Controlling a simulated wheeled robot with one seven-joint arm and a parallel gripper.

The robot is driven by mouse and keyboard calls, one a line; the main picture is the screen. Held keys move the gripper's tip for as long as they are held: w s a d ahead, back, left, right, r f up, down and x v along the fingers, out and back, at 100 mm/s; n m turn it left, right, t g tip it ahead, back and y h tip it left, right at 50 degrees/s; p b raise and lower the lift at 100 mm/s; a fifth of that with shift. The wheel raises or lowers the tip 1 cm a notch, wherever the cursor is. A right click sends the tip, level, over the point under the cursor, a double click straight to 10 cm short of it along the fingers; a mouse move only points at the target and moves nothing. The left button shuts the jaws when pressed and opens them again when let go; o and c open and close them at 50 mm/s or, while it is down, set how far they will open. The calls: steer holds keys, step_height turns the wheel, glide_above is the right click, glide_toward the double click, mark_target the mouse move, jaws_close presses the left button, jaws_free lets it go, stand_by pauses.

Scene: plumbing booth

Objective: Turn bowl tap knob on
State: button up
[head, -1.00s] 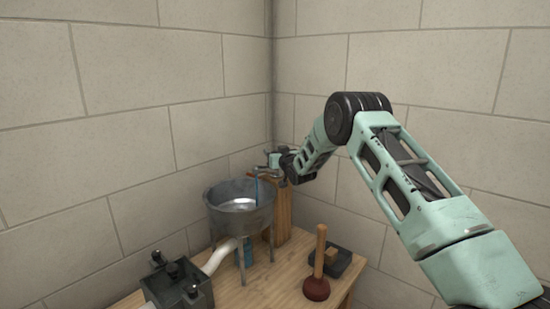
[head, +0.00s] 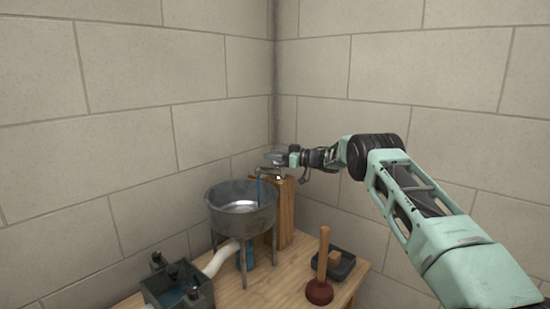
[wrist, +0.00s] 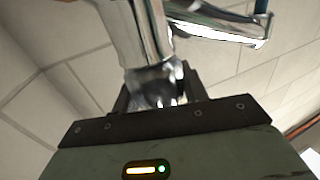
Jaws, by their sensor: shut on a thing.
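The chrome tap stands on a wooden post (head: 285,212) behind the metal bowl (head: 243,207). A thin blue stream of water (head: 258,190) falls from its spout into the bowl. In the wrist view the shiny tap body (wrist: 122,30) rises from the knob (wrist: 155,85), and the spout (wrist: 220,27) reaches to the right with blue at its tip. My gripper (head: 277,159) is at the top of the tap. Its dark fingers are shut on the knob, one on each side, and partly hide it.
A plunger (head: 321,270) and a dark tray with a wooden block (head: 334,258) are on the wooden table (head: 268,288). A white pipe (head: 219,258) runs from the bowl to a dark box (head: 178,288) with blue water inside. Block walls meet behind the tap.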

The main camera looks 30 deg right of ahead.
steer(key=shift+a+n+g+y+b, duration=0.1)
steer(key=shift+n+g+y+b, duration=0.7)
steer(key=shift+g+y+b, duration=0.1)
steer(key=shift+s+r+n+g+y, duration=0.1)
steer(key=shift+n+g+y, duration=0.2)
stand_by(0.3)
steer(key=o, duration=1)
steer(key=shift+s+d+b, duration=0.3)
steer(key=shift+d+b, duration=0.1)
steer(key=shift+b, duration=0.2)
steer(key=b+v, duration=0.2)
steer(key=v, duration=0.4)
steer(key=shift+s, duration=0.15)
steer(key=shift+d, duration=0.1)
